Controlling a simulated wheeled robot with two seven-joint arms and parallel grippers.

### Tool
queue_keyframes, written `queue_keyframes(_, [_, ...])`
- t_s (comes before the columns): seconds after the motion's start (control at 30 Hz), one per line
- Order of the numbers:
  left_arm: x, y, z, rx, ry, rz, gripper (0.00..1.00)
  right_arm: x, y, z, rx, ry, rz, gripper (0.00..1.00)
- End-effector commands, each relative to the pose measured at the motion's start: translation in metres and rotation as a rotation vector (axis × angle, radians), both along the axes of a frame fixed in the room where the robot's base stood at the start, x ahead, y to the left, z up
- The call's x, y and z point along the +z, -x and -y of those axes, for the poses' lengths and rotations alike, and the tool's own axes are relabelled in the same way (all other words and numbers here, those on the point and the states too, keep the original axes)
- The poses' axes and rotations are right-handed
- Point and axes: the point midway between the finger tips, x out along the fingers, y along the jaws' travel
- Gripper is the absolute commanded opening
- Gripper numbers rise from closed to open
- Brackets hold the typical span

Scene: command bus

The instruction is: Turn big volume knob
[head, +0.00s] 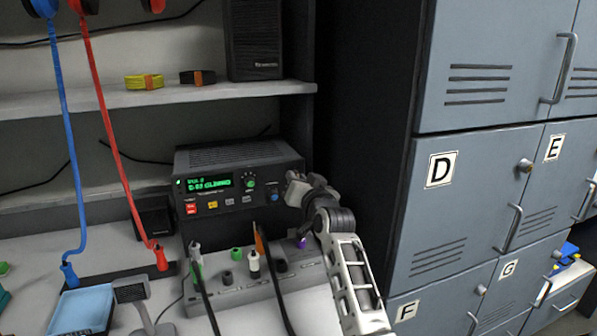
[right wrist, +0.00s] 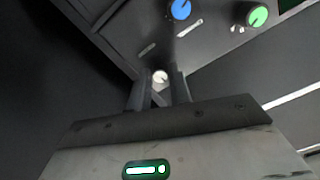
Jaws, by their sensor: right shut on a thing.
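A black radio (head: 240,165) with a green lit display (head: 209,184) stands on the desk below the shelf. My right gripper (head: 293,190) reaches in from the lower right to the right end of its front panel. In the right wrist view, the fingers (right wrist: 161,88) are closed around a small pale round knob (right wrist: 160,77). A blue knob (right wrist: 180,9) and a green knob (right wrist: 257,16) sit on the same panel, clear of the fingers. In the head view, my gripper hides the knob it holds. My left gripper is out of view.
A grey panel (head: 236,297) with several plugs and dark cables stands in front of the radio. A desk microphone (head: 150,318) and blue tray (head: 84,308) lie at lower left. Grey lockers (head: 440,185) stand to the right. Blue and red cords hang at left.

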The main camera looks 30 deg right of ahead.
Motion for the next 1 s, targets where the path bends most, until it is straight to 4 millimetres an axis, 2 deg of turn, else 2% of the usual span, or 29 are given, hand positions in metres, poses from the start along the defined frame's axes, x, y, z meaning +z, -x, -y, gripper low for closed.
queue_keyframes(0.03, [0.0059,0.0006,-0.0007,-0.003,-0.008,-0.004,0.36,0.0030,0.0001,-0.0003,0.000,-0.046,0.006,0.00])
queue_keyframes(0.5, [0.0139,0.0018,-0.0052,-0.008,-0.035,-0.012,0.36,0.0011,-0.0001,-0.0004,0.000,-0.363,0.085,0.00])
queue_keyframes(1.0, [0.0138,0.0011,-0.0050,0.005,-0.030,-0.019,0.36,-0.0001,-0.0001,-0.0003,0.000,-0.451,0.108,0.00])
